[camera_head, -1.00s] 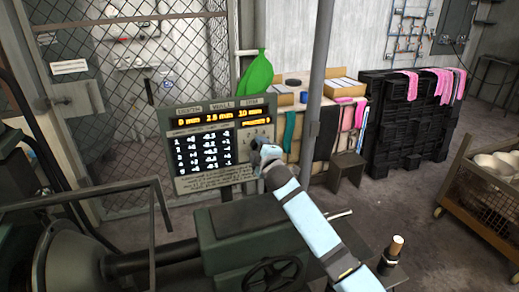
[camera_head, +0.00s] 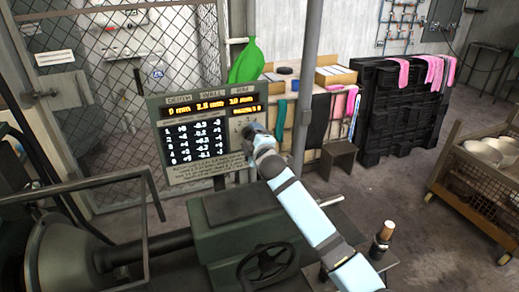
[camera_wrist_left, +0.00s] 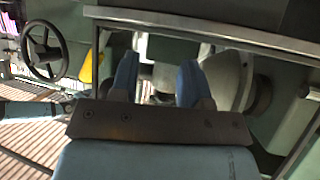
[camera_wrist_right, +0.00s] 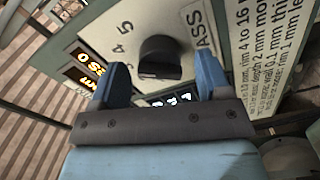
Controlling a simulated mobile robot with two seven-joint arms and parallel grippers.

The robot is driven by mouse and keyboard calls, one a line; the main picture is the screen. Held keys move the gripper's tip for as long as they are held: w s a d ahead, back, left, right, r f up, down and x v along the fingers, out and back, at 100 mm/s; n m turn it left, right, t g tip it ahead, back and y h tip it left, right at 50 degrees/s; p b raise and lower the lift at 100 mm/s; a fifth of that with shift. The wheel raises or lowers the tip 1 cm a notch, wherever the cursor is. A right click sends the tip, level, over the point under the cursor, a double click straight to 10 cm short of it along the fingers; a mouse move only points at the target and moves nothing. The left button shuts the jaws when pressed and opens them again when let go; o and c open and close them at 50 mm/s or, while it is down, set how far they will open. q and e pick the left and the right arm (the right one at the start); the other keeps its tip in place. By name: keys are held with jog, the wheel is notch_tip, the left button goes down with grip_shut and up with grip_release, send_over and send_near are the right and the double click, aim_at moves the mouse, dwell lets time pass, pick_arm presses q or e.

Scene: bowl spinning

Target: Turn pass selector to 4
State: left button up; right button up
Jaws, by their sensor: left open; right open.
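The pass selector is a dark knob (camera_wrist_right: 160,58) on a pale panel in the right wrist view, with the numbers 3, 4 and 5 partly readable to its left. My right gripper (camera_wrist_right: 165,85) is open, and its two blue fingers stand on either side of the knob in that view; I cannot tell whether they touch it. In the head view the right gripper (camera_head: 257,138) is at the right side of the control panel (camera_head: 205,170) and hides the knob. My left gripper (camera_wrist_left: 158,78) is open and empty, facing pale, rounded machine parts.
The spinning machine (camera_head: 225,225) with its handwheel (camera_head: 268,267) stands below the panel. A grey post (camera_head: 306,80) rises to the right of my right gripper. A bottle-like object (camera_head: 382,238) stands near my right forearm. A wire cart (camera_head: 480,180) is at far right.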

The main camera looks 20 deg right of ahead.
jog(key=s+b, duration=0.2)
jog(key=s, duration=1.1)
jog(key=shift+d, duration=0.2)
